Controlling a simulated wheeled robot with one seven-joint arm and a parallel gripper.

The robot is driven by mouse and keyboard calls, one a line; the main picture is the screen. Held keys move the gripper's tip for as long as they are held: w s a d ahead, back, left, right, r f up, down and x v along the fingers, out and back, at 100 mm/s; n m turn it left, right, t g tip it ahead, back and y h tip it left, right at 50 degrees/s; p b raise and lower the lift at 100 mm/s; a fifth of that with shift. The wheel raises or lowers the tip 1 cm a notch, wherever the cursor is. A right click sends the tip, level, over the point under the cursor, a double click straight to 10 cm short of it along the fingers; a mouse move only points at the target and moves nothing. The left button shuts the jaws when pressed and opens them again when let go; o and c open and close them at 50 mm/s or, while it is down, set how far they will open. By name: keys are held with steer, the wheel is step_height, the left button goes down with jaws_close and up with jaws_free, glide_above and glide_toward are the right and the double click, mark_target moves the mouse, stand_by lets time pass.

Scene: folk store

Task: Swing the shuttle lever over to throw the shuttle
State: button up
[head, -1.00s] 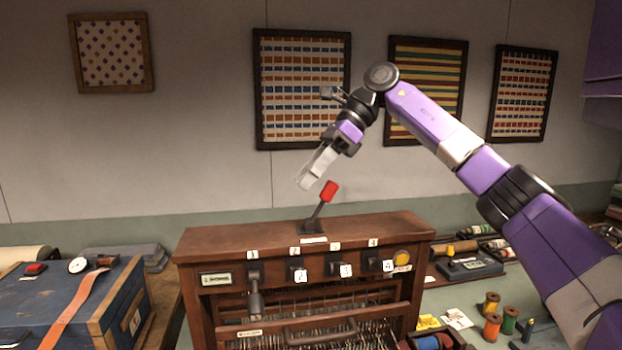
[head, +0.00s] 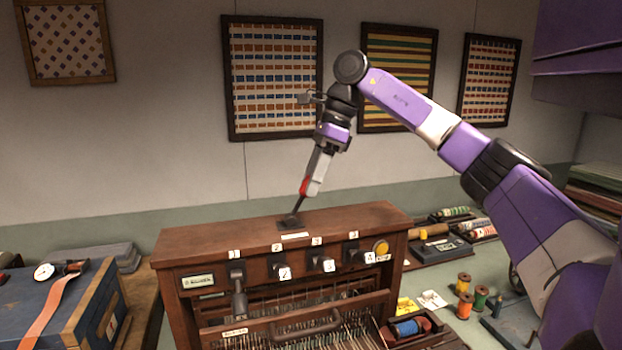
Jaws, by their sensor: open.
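The shuttle lever stands on top of the brown wooden loom box (head: 370,218). Its dark shaft (head: 297,205) rises from a dark base plate and leans to the right. Its red handle (head: 304,186) shows at the left edge of my gripper (head: 309,186). My gripper points down with its pale fingers at the handle. The fingers cover part of the handle, and I cannot tell whether both sides of it are touched. The jaws are open.
Numbered dark levers (head: 238,285) line the front of the loom box. A blue case (head: 60,310) with an orange strap stands at the left. Thread spools (head: 463,283) and a tray (head: 415,330) lie at the right. The wall behind holds framed textiles (head: 272,75).

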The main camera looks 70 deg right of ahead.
steer(key=shift+f, duration=0.2)
steer(key=shift+c, duration=0.4)
jaws_close()
stand_by(1.0)
